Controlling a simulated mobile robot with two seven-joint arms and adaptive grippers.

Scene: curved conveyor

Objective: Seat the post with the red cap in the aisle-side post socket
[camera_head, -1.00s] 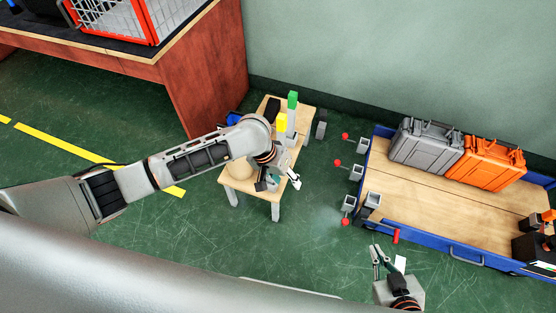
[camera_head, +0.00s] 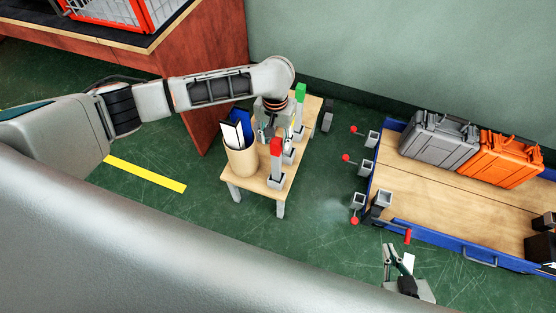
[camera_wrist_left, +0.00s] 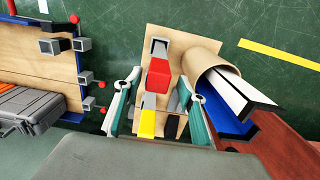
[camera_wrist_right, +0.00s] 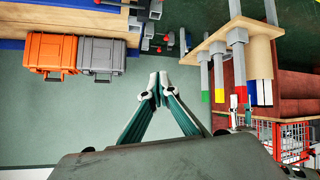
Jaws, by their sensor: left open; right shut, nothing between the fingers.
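The post with the red cap (camera_head: 276,160) stands upright in a grey holder at the near end of a small wooden table (camera_head: 262,186). My left gripper (camera_head: 272,132) is open over the table, behind that post in the head view. In the left wrist view the red cap (camera_wrist_left: 158,75) appears between the open fingertips; no contact is visible, and depth is unclear. Grey square sockets (camera_head: 358,201) with red knobs line the cart's left end, and another socket (camera_head: 384,197) sits at its near corner. I cannot tell which is aisle-side. My right gripper (camera_head: 389,250) is shut and empty.
A green-capped post (camera_head: 300,95) and a yellow-capped post (camera_wrist_left: 147,120) share the table with a round holder (camera_head: 241,160) of papers and folders. Grey (camera_head: 438,140) and orange (camera_head: 498,158) cases lie on the blue-edged cart (camera_head: 440,198).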

